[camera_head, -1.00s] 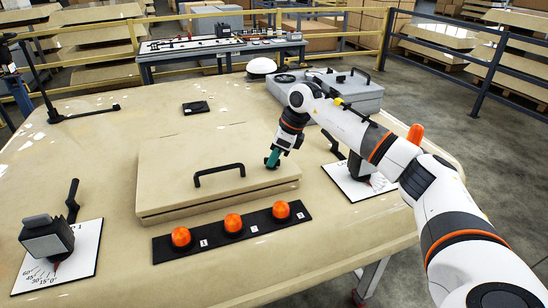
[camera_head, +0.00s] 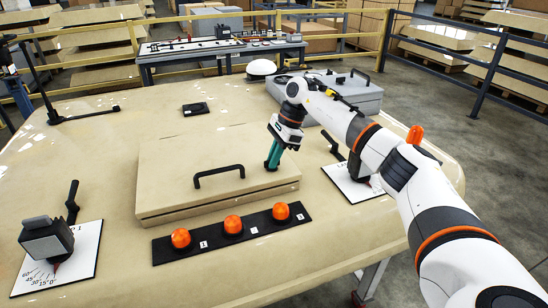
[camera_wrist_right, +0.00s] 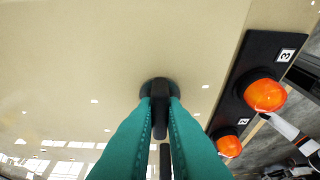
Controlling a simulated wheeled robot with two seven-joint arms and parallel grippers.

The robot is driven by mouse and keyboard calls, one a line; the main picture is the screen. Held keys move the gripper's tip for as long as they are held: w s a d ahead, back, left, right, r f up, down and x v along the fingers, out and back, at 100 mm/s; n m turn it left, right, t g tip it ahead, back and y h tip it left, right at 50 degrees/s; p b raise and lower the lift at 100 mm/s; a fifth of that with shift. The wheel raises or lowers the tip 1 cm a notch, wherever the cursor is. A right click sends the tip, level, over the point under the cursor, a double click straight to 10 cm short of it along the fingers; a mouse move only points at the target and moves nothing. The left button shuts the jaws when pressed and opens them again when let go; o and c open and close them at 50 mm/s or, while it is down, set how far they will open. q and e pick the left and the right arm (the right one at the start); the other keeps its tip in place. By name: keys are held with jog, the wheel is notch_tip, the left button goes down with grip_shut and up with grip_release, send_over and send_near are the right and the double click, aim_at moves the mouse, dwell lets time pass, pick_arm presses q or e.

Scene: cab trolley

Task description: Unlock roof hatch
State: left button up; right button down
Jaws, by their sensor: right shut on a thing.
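The roof hatch is a raised beige panel (camera_head: 190,160) with a black bar handle (camera_head: 219,172) on its top. My right gripper (camera_head: 271,166) points down at the hatch's right part, right of the handle. In the right wrist view its green fingers (camera_wrist_right: 160,103) are shut on a black latch (camera_wrist_right: 160,122) with a dark round base. The latch lies between the fingers, in line with them. In the head view the gripper hides the latch. My left gripper is not in view.
A black strip (camera_head: 262,228) with three orange lamps lies before the hatch. Black lever units stand on white dial plates at left (camera_head: 48,240) and right (camera_head: 350,185). A grey case (camera_head: 345,92) and white dome (camera_head: 262,67) are at the back.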

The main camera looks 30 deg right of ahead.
jog(key=shift+r, duration=0.1)
jog(key=c, duration=1.5)
grip_release()
jog(key=w+b+v, duration=0.1)
jog(key=v, duration=1.1)
jog(key=shift+s+d+b, duration=0.15)
jog(key=shift+s+b, duration=0.2)
jog(key=shift+s, duration=0.1)
